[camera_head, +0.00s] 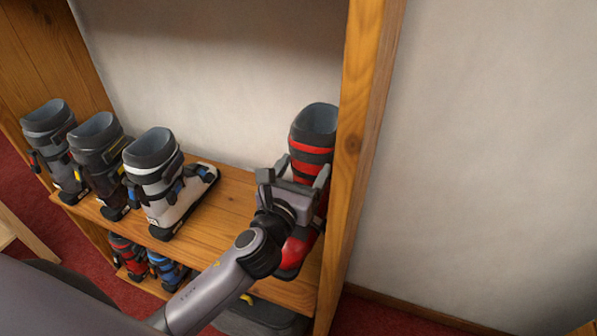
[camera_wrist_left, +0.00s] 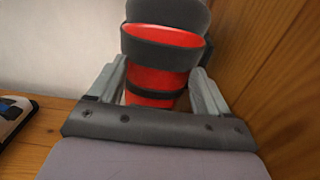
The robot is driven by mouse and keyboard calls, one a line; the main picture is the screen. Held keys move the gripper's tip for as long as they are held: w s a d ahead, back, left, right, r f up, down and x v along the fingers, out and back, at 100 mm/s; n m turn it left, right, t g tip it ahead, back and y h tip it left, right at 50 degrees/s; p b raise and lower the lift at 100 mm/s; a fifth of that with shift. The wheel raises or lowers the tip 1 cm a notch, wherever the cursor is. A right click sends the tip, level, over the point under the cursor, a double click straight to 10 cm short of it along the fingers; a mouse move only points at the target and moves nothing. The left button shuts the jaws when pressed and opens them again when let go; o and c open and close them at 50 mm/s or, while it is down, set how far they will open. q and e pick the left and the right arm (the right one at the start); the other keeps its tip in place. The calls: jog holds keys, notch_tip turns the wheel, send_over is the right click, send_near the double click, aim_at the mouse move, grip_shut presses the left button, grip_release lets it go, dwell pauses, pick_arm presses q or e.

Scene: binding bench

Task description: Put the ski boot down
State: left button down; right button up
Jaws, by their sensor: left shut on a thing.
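A red and black ski boot (camera_head: 313,132) is upright at the right end of the wooden shelf (camera_head: 214,225), close to the right side panel. My left gripper (camera_head: 303,182) is shut on it, with one finger on each side of the shaft. The boot also shows between the fingers in the left wrist view (camera_wrist_left: 160,62). The gripper hides part of its middle, and I cannot tell whether its sole touches the shelf board. My right gripper is not in view.
Several boots stand on the shelf's left, the nearest a white one (camera_head: 165,190). Bare board lies between it and the red boot. The wooden side panel (camera_head: 361,150) rises close on the right. Red and blue boots (camera_head: 128,252) stand on a lower level.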

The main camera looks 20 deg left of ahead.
aim_at(307, 178)
pick_arm(q)
jog(key=shift+f+b, duration=0.5)
jog(key=shift+b, duration=0.15)
notch_tip(307, 178, down, 3)
jog(key=b, duration=0.3)
jog(key=shift+f+b, duration=0.2)
jog(key=shift+b, duration=0.2)
jog(key=shift+f+b, duration=0.75)
jog(key=shift+b, duration=0.15)
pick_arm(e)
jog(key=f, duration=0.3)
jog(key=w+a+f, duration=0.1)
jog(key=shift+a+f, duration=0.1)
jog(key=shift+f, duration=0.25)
